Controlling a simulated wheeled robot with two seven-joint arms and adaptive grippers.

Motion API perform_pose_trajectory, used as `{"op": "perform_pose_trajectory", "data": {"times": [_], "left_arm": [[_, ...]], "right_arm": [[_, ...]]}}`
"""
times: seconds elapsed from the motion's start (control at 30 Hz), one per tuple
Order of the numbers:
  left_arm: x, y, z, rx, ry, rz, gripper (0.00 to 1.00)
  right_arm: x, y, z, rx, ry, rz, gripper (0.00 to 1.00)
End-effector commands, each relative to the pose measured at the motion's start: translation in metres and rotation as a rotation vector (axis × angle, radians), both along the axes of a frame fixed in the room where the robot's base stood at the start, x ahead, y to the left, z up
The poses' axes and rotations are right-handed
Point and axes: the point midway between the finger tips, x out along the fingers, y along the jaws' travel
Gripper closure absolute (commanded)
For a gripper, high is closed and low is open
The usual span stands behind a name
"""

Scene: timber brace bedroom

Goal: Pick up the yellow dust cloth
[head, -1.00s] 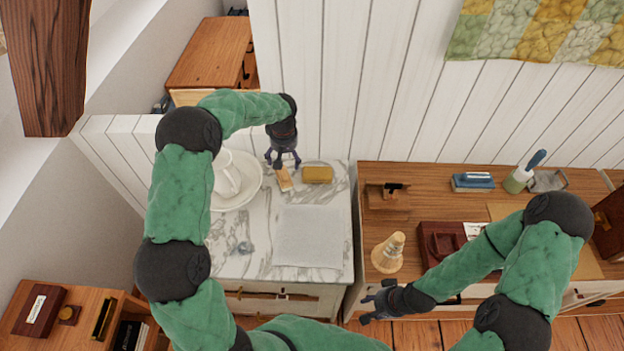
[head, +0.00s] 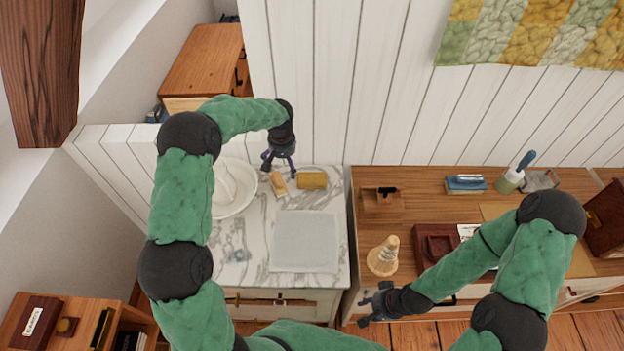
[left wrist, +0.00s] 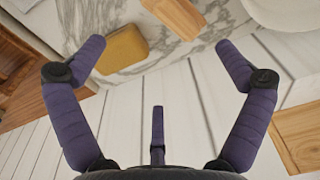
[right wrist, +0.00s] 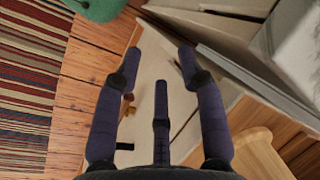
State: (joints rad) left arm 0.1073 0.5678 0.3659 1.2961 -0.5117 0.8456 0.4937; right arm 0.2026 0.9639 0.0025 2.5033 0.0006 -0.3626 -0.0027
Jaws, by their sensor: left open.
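The yellow dust cloth (head: 312,179) looks like a small folded pad lying on the marble top near the back wall. It also shows in the left wrist view (left wrist: 124,50), at the upper left. My left gripper (head: 279,169) is above the back of the marble top, just left of the cloth and apart from it. In the left wrist view its fingers (left wrist: 160,55) are spread wide with nothing between them. My right gripper (head: 367,308) hangs low in front of the cabinets, far from the cloth. Its fingers (right wrist: 161,58) are apart and empty.
A small wooden block (head: 278,183) lies close left of the cloth. A white dish (head: 240,203) stands further left. A pale grey cloth (head: 305,241) lies flat in front. The plank wall (head: 325,100) rises directly behind. A turned wooden piece (head: 383,257) stands on the right cabinet.

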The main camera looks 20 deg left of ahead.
Motion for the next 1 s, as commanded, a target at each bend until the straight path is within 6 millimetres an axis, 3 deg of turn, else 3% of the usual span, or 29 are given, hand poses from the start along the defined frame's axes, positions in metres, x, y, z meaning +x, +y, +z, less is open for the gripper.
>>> {"op": "perform_pose_trajectory", "data": {"times": [0.7,1.0], "left_arm": [[0.025,-0.051,-0.008,-0.028,0.015,-1.192,0.0],[0.03,-0.066,-0.013,-0.03,-0.015,-1.546,0.0]], "right_arm": [[0.0,0.0,0.043,0.0,0.0,0.0,0.6],[0.0,0.0,0.054,0.0,0.0,0.0,0.6]]}}
